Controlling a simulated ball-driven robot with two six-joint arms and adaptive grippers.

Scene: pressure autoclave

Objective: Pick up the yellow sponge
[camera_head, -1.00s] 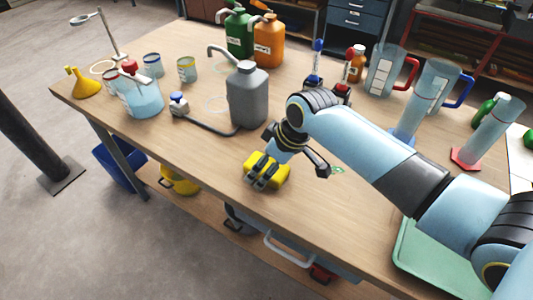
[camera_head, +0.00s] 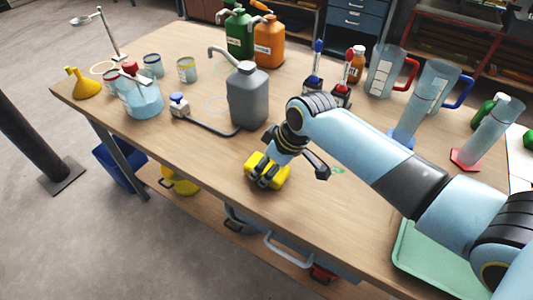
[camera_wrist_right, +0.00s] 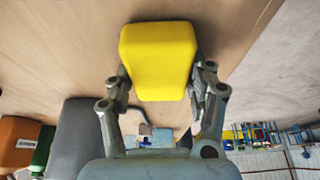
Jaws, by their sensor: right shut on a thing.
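The yellow sponge (camera_head: 281,177) is near the front edge of the wooden table in the head view, partly covered by my fingers. My right gripper (camera_head: 268,172) comes down over it from the right and is shut on it. In the right wrist view the sponge (camera_wrist_right: 158,60) sits between the two fingers of the right gripper (camera_wrist_right: 160,90), one on each side. I cannot tell whether the sponge is clear of the table. My left gripper is not in view.
A grey canister (camera_head: 247,97) with a bent spout stands behind the sponge. Green (camera_head: 238,35) and orange (camera_head: 269,42) canisters stand at the back. A beaker (camera_head: 143,98) and yellow funnel (camera_head: 82,83) are at left. A green tray (camera_head: 408,262) lies at front right. The table's front-left stretch is clear.

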